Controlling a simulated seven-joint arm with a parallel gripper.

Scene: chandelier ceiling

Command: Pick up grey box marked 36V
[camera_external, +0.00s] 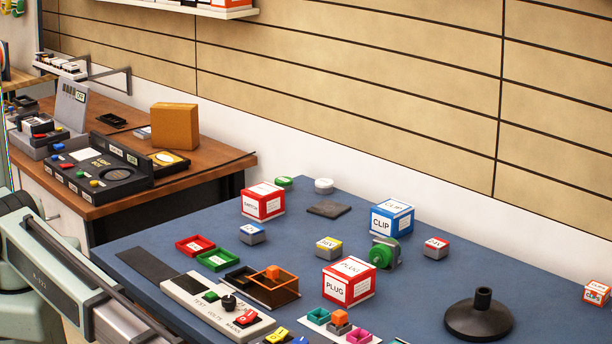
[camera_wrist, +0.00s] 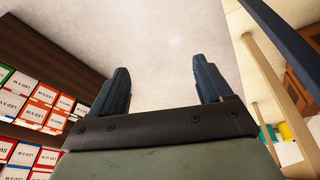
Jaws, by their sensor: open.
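Three small grey boxes stand apart on the blue table in the external view. One has a blue top (camera_external: 252,234), one a yellow top (camera_external: 328,248), and one a red top (camera_external: 436,248). Their labels are too small to read surely, so I cannot tell which is marked 36V. My gripper (camera_wrist: 163,68) shows in the wrist view, open and empty, its two dark fingers wide apart against a pale surface. None of the small grey boxes is in the wrist view. In the external view my arm is at the lower left and the gripper is out of frame.
The blue table (camera_external: 400,295) also holds a red-and-white box (camera_external: 263,202), a CLIP box (camera_external: 391,217), a PLUG box (camera_external: 348,280), a green wheel (camera_external: 384,254), a meter (camera_external: 215,305) and a black stand (camera_external: 478,318). Shelved boxes (camera_wrist: 35,113) show in the wrist view.

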